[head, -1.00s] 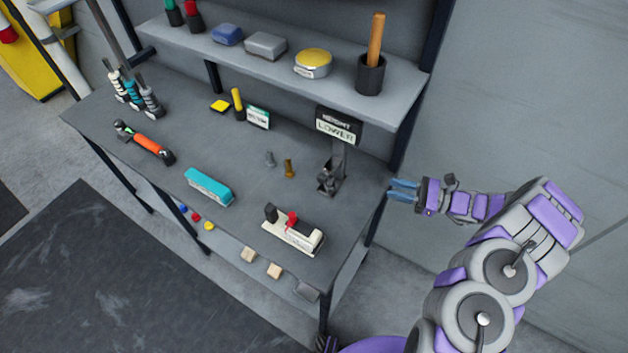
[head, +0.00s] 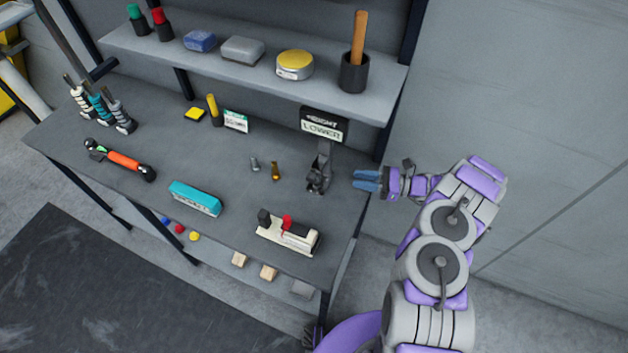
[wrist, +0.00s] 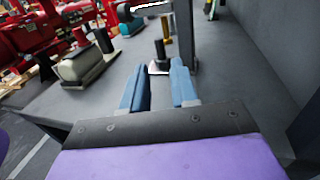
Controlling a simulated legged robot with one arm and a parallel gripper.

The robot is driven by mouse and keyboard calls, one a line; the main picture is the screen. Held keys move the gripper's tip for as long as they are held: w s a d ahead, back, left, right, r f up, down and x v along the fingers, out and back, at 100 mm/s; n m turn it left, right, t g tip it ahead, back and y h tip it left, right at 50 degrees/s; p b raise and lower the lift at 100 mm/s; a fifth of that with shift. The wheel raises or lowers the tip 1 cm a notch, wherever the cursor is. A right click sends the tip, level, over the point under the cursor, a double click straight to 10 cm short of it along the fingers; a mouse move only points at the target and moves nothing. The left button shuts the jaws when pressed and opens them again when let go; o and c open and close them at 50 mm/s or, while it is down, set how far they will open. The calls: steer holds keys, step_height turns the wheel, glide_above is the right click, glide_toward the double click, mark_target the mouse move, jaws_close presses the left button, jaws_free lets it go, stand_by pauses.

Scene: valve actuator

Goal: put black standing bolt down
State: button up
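A dark upright bolt-like piece (wrist: 160,54) stands on a small flared base in the wrist view. My gripper (head: 366,180) has blue fingers and is at the table's right edge, just right of that cluster. In the wrist view my gripper (wrist: 160,66) is open and empty, fingers apart, with the dark piece beyond the gap. A grey bolt (head: 254,163) and a brass bolt (head: 275,171) stand upright to the left.
The sign (head: 324,126) reading "LOWER" rises on its post (wrist: 184,35) close to the dark piece. A cream device (head: 287,235) with black and red knobs is nearer the front. A teal block (head: 195,198) lies left. A shelf (head: 215,78) overhangs the back. Bare table separates these.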

glide_toward(318, 175)
steer(key=a, duration=0.5)
steer(key=shift+w+b, duration=0.3)
steer(key=shift+w, duration=0.1)
steer(key=shift+a+f, duration=0.15)
steer(key=shift+a, duration=1.2)
steer(key=shift+w+a+b, duration=0.1)
steer(key=shift+a+b, duration=0.25)
steer(key=shift+a, duration=1)
steer(key=shift+c, duration=1)
steer(key=shift+d, duration=0.2)
steer(key=c, duration=0.3)
steer(key=shift+d, duration=0.15)
jaws_close()
